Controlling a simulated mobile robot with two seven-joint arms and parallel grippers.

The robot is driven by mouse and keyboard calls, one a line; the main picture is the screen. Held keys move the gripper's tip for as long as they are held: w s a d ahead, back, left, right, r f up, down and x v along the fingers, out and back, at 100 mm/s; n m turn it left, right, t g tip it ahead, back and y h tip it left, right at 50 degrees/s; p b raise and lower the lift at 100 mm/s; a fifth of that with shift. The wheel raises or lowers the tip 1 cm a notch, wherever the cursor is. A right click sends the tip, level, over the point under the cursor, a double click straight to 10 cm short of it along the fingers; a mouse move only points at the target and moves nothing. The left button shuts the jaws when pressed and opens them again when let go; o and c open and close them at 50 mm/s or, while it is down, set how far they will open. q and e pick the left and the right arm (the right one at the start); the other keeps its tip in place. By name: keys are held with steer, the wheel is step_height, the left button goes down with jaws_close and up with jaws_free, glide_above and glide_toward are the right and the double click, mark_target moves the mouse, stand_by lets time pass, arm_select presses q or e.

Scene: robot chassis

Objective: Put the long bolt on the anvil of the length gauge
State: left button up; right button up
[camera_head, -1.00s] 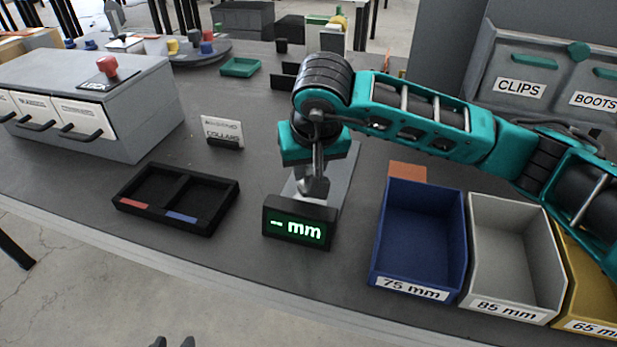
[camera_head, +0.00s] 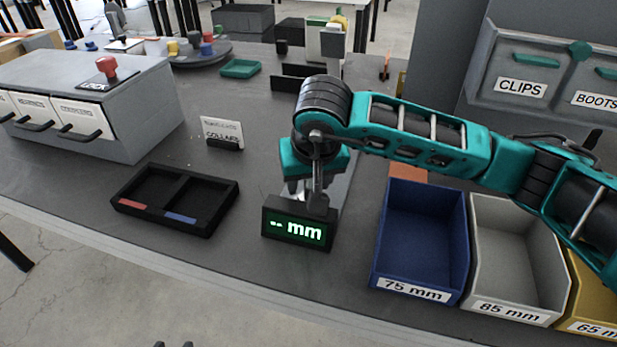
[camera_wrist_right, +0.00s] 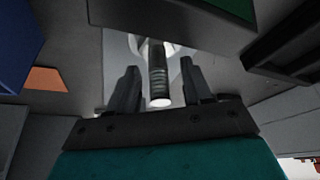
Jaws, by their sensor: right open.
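The length gauge has a dark display box (camera_head: 298,224) with green-lit "-- mm" and a pale metal plate behind it. My right gripper (camera_head: 306,197) is over the gauge, just behind the display, and hides much of the plate. In the right wrist view the right gripper (camera_wrist_right: 161,86) is open. The threaded metal bolt (camera_wrist_right: 158,76) is between its spread fingers, with visible gaps on both sides. Its far end is at a bright round part of the gauge; the exact contact is hidden. Two small dark tips at the head view's bottom edge may be my left gripper (camera_head: 173,344).
Blue 75 mm (camera_head: 420,240), grey 85 mm (camera_head: 518,250) and yellow 65 mm (camera_head: 590,290) bins stand right of the gauge. An empty two-compartment black tray (camera_head: 176,198) lies left. A COLLARS sign (camera_head: 222,133) stands behind the tray. Bare table separates tray and gauge.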

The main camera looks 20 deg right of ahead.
steer(key=shift+r+p, duration=0.25)
steer(key=shift+p, duration=0.05)
steer(key=p+v, duration=0.1)
steer(key=v, duration=1)
steer(key=shift+s+r, duration=0.15)
steer(key=shift+r, duration=0.25)
